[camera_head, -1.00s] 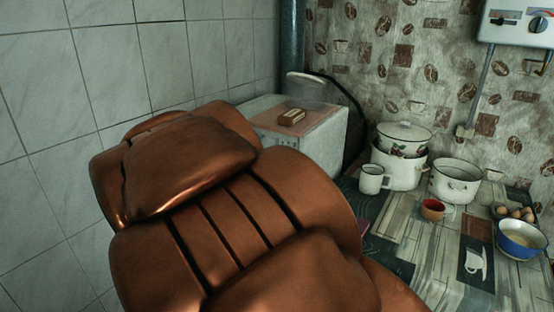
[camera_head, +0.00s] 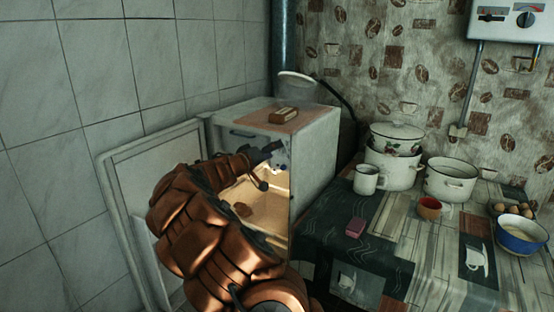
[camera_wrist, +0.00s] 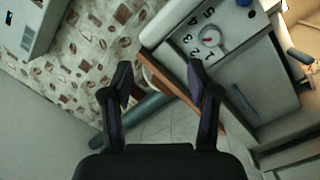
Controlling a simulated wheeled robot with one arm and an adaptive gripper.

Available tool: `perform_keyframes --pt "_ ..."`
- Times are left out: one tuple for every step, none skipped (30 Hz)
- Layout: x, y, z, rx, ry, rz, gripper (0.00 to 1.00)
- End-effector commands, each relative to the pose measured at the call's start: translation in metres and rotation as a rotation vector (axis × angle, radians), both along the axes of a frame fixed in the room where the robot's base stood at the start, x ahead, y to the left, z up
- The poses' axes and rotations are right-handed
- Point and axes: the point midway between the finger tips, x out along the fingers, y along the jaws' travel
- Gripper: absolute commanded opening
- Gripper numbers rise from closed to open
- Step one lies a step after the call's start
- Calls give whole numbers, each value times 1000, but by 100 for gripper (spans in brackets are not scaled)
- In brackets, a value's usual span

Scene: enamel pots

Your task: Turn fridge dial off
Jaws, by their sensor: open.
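The fridge (camera_head: 318,160) stands open in the corner, with its door (camera_head: 118,185) swung out to the left and its interior lit. In the wrist view, a pale dial (camera_wrist: 211,38) with a red mark sits on a white panel (camera_wrist: 232,20) with black numbers around it. My gripper (camera_head: 268,165) is at the upper right of the fridge opening, partly hidden by my arm. In the wrist view my gripper (camera_wrist: 161,80) has its fingers spread with nothing between them. The dial is beyond the right fingertip, apart from it. The dial's exact setting is too small to tell.
The table (camera_head: 410,262) at right holds a white mug (camera_head: 368,180), pots (camera_head: 452,180), a red cup (camera_head: 429,208) and a blue bowl (camera_head: 520,235). A tiled wall is close on the left.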

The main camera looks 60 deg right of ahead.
Motion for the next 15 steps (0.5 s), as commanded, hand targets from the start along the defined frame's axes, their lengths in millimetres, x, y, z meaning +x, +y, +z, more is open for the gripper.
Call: perform_keyframes --pt "10 -10 -18 -8 -4 27 60" --pt "16 -14 -24 -15 -8 44 60" --pt "24 -18 -33 -18 -12 65 60" --pt "28 -21 -39 -20 -15 78 60" --pt "32 -23 -45 -19 -18 90 60" --pt "36 -25 -50 -22 -22 104 60" --pt "39 -27 -53 -23 -26 113 60" --pt "42 -27 -56 -23 -29 121 60" --pt "45 -28 -58 -25 -32 129 60" --pt "46 -29 -59 -25 -33 134 60" --pt "47 -30 -60 -25 -34 136 60" --pt "48 -31 -61 -24 -35 139 60" --pt "48 -33 -61 -23 -36 139 60" --pt "49 -34 -61 -23 -36 140 60" --pt "49 -37 -61 -23 -36 140 60"
